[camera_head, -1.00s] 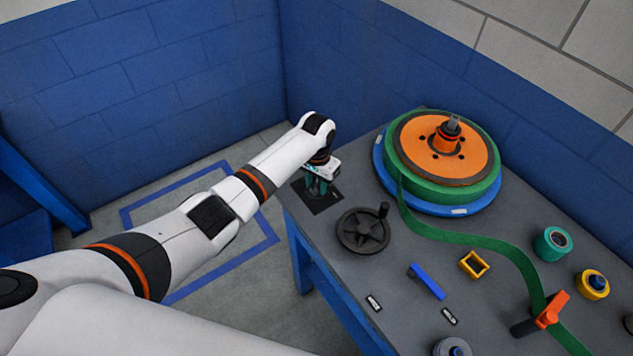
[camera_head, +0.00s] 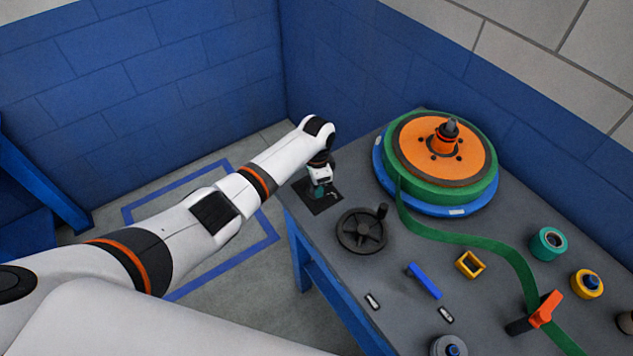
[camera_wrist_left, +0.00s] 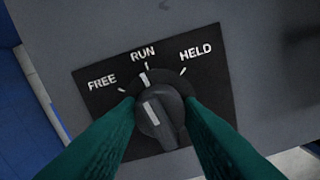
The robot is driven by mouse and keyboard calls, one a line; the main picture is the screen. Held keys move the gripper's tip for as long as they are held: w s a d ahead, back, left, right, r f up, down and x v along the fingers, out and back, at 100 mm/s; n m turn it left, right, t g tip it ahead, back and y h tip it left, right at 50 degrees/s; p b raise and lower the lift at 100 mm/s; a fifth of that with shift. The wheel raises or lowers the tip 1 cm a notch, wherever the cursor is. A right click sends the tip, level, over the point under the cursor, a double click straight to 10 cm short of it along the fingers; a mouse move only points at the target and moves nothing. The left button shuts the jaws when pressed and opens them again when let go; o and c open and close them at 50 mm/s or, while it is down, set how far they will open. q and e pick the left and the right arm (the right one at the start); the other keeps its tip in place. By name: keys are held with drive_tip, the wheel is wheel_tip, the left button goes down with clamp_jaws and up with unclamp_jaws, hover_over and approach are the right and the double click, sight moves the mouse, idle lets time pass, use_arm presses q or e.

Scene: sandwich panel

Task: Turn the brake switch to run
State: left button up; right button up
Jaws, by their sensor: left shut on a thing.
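The brake switch is a dark round knob (camera_wrist_left: 160,115) with a raised grip bar and white marks, on a black plate (camera_wrist_left: 100,80) lettered FREE, RUN and HELD. In the left wrist view the bar's marked end points up at the RUN tick, between FREE and HELD. My left gripper (camera_wrist_left: 160,103) has its two teal fingers on either side of the knob, shut on it. In the head view the left gripper (camera_head: 320,190) is over the black plate (camera_head: 318,208) at the table's corner, hiding the knob. My right gripper is not in view.
A black handwheel (camera_head: 362,232) stands close to the plate. Behind is a reel (camera_head: 442,150) with a green band across the grey table (camera_head: 400,280). An orange-handled lever (camera_head: 545,308), a blue bar (camera_head: 424,281) and a yellow square frame (camera_head: 470,264) are further right.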

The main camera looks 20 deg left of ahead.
use_arm(q)
drive_tip(key=shift+m, duration=0.8)
drive_tip(key=shift+w, duration=0.1)
drive_tip(key=o, duration=1)
drive_tip(key=shift+c, duration=0.2)
drive_tip(key=shift+r, duration=0.1)
wheel_tip(320, 180, up, 12)
drive_tip(key=b, duration=0.1)
drive_tip(key=shift+b, duration=0.35)
